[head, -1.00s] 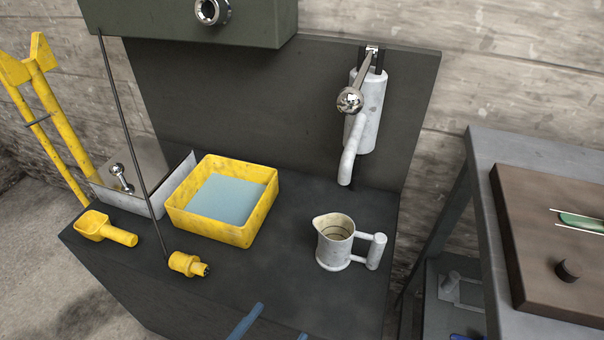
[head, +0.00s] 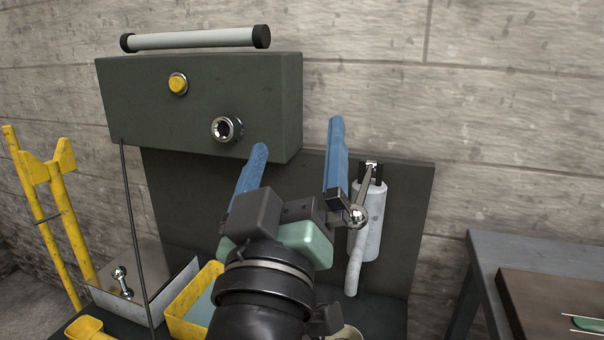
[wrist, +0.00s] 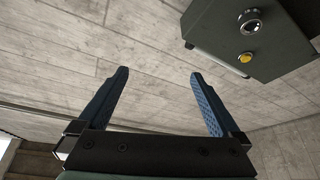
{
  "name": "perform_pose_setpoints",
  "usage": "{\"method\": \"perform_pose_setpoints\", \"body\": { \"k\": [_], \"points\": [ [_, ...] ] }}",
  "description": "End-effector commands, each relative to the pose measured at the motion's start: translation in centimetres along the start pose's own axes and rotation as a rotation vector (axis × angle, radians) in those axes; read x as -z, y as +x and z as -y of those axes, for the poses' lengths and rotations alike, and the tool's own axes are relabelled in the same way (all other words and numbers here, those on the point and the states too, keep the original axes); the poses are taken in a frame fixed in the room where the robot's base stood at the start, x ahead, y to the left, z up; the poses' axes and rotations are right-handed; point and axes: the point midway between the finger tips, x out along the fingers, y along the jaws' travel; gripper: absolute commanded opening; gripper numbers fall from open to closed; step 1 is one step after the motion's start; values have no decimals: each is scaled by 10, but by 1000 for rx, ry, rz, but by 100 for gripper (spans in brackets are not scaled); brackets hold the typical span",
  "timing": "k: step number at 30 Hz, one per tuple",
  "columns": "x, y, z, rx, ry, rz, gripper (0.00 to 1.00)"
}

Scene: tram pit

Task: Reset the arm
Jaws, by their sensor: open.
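My gripper (head: 297,150) is raised in front of the dark back panel in the head view. Its two blue fingers point up and stand wide apart. Nothing is between them. In the wrist view my gripper (wrist: 158,85) is open and empty too, with the plank-patterned wall behind it. My arm hides part of the bench and most of the jug, of which only a bit of rim (head: 346,333) shows at the bottom edge.
A dark green box (head: 200,105) with a yellow button and a metal socket hangs left of my gripper. A white dispenser (head: 369,225) with a ball lever is close on the right. A yellow tub (head: 185,305) and a yellow scoop (head: 85,328) are below. A grey table (head: 510,250) stands right.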

Motion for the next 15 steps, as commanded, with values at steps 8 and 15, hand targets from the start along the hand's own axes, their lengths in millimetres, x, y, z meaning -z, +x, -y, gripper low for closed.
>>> {"method": "perform_pose_setpoints", "body": {
  "k": [8, 15],
  "points": [
    [168, -30, -104, 10, 514, -445, 100],
    [230, 1, -132, 11, 507, -435, 100]
  ]
}}
